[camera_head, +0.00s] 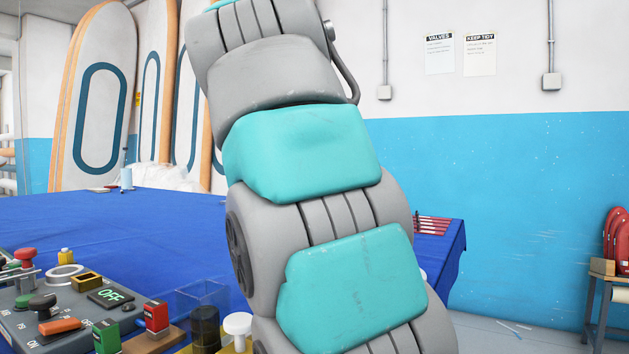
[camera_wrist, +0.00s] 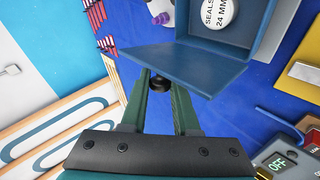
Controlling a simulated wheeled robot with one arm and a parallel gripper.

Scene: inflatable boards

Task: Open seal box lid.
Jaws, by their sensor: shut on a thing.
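The seal box (camera_wrist: 272,42) is blue and shows at the top right of the wrist view. A round white label reading "SEALS 24 MM" (camera_wrist: 215,10) shows inside its raised edges. A flat blue panel, which looks like the lid (camera_wrist: 190,62), stands out from the box at an angle, so the lid appears at least partly open. My gripper (camera_wrist: 159,88) is shut on a small dark knob (camera_wrist: 158,83) at the panel's edge, its green fingers on either side. In the head view my arm hides the box and gripper.
A blue-covered table (camera_head: 150,225) carries a control panel (camera_head: 60,310) with knobs and an OFF display, plus stamps and a clear container (camera_head: 203,293). Red-striped items (camera_head: 432,226) lie near its right edge. A purple object (camera_wrist: 164,18) is near the box. Boards (camera_head: 97,100) stand behind.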

